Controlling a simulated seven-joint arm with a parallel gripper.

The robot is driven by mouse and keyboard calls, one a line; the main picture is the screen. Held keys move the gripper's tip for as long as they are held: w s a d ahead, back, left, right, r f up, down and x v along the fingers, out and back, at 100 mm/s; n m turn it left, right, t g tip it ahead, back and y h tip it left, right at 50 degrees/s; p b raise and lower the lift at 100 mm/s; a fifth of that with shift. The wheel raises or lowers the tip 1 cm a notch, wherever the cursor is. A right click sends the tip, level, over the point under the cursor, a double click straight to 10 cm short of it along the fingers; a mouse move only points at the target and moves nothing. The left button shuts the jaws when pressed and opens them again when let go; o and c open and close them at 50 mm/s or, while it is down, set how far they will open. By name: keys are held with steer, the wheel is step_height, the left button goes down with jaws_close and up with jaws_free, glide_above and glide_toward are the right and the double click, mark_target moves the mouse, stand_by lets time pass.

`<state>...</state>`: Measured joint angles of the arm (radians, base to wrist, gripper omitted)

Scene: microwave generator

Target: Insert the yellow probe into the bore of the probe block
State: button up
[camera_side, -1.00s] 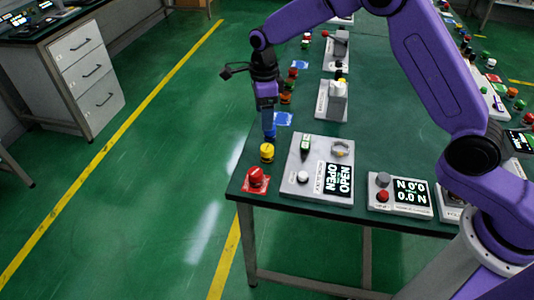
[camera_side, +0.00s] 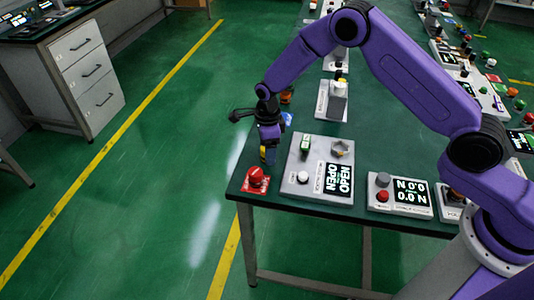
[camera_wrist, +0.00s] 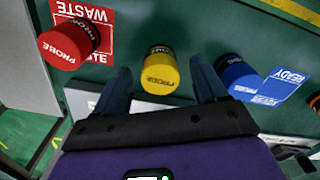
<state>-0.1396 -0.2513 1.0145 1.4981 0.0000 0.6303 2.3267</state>
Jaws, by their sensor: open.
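The yellow probe (camera_wrist: 160,72) stands between my gripper's two blue fingers in the wrist view, with a visible gap on each side. My gripper (camera_side: 268,157) is open and low over the table's left edge, its fingers around the probe. In the side view the fingers hide much of the yellow probe (camera_side: 263,153). A grey upright block (camera_side: 337,101) on a pale base stands farther back on the table; I cannot tell whether it is the probe block, and no bore is clear.
A red probe (camera_wrist: 68,45) stands on a red WASTE card (camera_wrist: 95,22) to the left. A blue probe (camera_wrist: 236,76) stands beside a blue READY card (camera_wrist: 284,85) to the right. The table edge is close.

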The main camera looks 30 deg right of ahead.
steer(key=shift+f, duration=0.3)
steer(key=c, duration=1.2)
steer(key=shift+r, duration=0.15)
